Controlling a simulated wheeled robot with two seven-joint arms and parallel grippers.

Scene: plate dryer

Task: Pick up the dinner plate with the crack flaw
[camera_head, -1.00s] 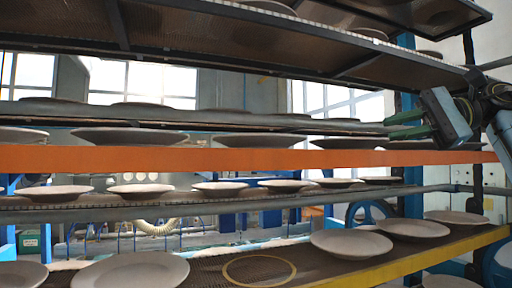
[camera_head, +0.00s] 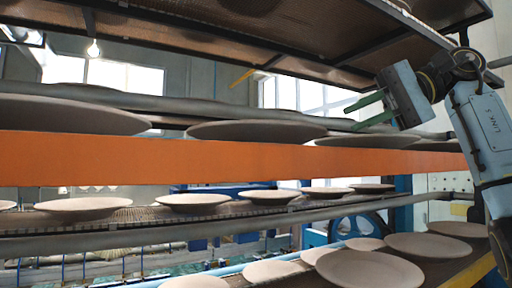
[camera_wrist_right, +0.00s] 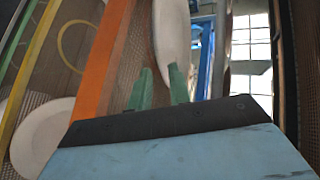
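Several pale dinner plates stand on the rack; I cannot make out a crack on any of them. Behind the orange beam lie a large plate at left (camera_head: 60,115), a middle plate (camera_head: 255,130) and a right plate (camera_head: 365,141). My right gripper (camera_head: 352,117) is open, its green fingers apart and pointing left, just above the orange-beam level near the right plate. In the right wrist view, the open fingers (camera_wrist_right: 161,80) point toward a plate seen nearly edge-on (camera_wrist_right: 172,30); contact is not clear. My left gripper is not in view.
The orange beam (camera_head: 230,163) runs across the front of that level. A dark mesh shelf (camera_head: 270,40) hangs close above. Lower levels hold more plates, including one at the yellow edge (camera_head: 370,270). The gap between levels is narrow.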

